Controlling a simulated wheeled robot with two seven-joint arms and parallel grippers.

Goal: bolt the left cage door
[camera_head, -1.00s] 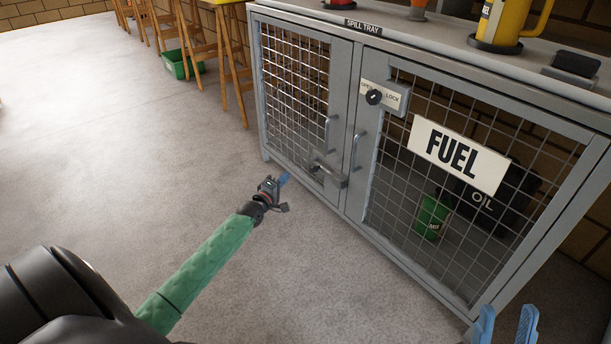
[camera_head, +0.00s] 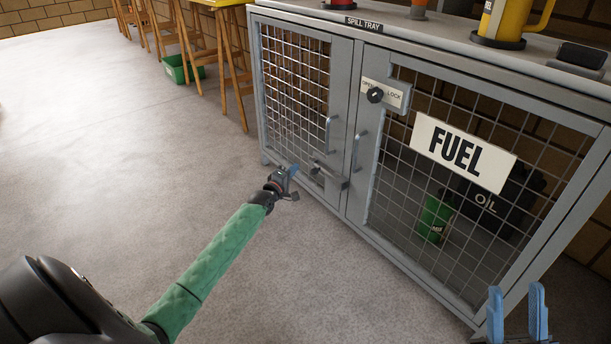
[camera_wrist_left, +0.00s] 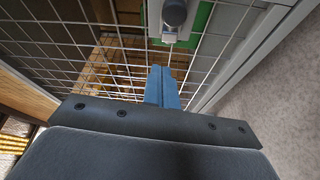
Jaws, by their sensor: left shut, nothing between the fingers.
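The left cage door (camera_head: 296,90) is a grey frame with wire mesh and appears closed against the middle of the cabinet. A metal bolt (camera_head: 330,177) sits low at its right edge. In the left wrist view a dark round knob (camera_wrist_left: 174,12) shows at the top, over a green patch (camera_wrist_left: 200,20). My left gripper (camera_head: 293,170) is shut and empty, just left of the bolt and apart from it. Its blue fingers (camera_wrist_left: 163,82) point at the mesh in the wrist view, below the knob. My right gripper (camera_head: 517,300) is open and empty at the bottom right.
The right door (camera_head: 400,205) carries a FUEL sign (camera_head: 460,152) and a lock knob (camera_head: 375,95). Upright handles stand on both doors. A yellow can (camera_head: 515,18) stands on the cabinet top. The floor (camera_head: 110,150) to the left is clear.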

